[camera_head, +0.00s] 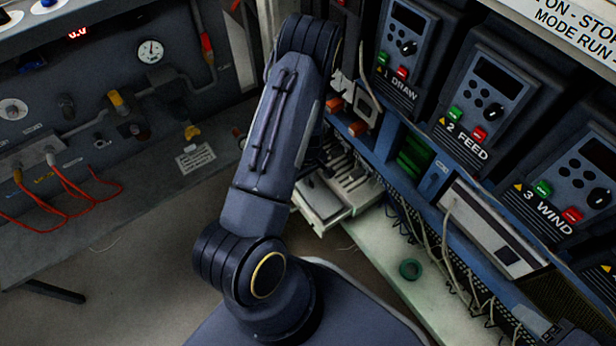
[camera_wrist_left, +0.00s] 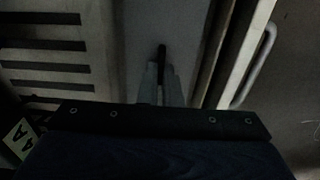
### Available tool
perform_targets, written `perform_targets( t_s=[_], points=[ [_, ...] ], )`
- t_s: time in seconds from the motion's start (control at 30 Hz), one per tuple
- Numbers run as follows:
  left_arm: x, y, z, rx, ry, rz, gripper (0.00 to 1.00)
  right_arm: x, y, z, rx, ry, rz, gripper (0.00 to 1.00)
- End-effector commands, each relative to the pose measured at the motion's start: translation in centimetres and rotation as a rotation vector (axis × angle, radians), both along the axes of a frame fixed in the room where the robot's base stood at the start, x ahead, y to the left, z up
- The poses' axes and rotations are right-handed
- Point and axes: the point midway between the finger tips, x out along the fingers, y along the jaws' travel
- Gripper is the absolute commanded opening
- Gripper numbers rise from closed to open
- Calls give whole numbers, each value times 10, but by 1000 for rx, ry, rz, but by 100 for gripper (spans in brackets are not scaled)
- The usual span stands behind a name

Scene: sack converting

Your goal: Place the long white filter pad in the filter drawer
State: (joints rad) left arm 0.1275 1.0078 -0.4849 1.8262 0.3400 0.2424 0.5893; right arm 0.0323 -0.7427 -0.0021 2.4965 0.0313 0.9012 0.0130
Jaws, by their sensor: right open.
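The pulled-out pale drawer (camera_head: 325,205), with slotted parts inside, shows low in the machine front in the head view, partly behind my left arm. In the left wrist view, a pale flat surface (camera_wrist_left: 190,40) lies beneath my left gripper (camera_wrist_left: 161,72), beside a dark-slotted panel (camera_wrist_left: 45,45). A short dark strip (camera_wrist_left: 162,52) shows at its pale fingertips, which look close together. The dim picture does not show whether they grip it. My left gripper is hidden behind the arm in the head view. I cannot pick out the filter pad with certainty. My right gripper is not in view.
A long white unit with a dark strip (camera_head: 490,228) lies along the machine front, with loose cables beside it. Control boxes stand above. A pale bar handle (camera_wrist_left: 257,65) is at the right in the wrist view.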

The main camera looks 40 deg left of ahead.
Motion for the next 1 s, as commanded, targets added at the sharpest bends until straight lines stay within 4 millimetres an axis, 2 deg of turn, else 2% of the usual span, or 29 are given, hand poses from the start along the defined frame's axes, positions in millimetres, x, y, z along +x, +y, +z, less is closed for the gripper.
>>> perform_targets(
  t_s=[0.13, 0.2, 0.3, 0.63, 0.77, 1.0],
  points=[
    [0, 0, -5, 0, 0, 0, 0, 0, 0, -4, 0, 0, 0, 54],
    [0, 0, -3, 0, 0, 0, 12, 0, 0, -2, 0, 0, 0, 54],
    [0, 0, -3, 0, 0, 0, 25, 0, 0, -2, 0, 0, 0, 54],
    [0, 0, 1, 0, 0, 0, 26, 0, 0, 1, 0, 0, 0, 54],
    [1, 0, 17, 1, -3, 0, 26, 0, 0, 9, 0, 0, 0, 54],
    [1, -1, 71, 0, -3, 0, 26, 0, 0, 34, 0, 0, 0, 54]
  ],
)
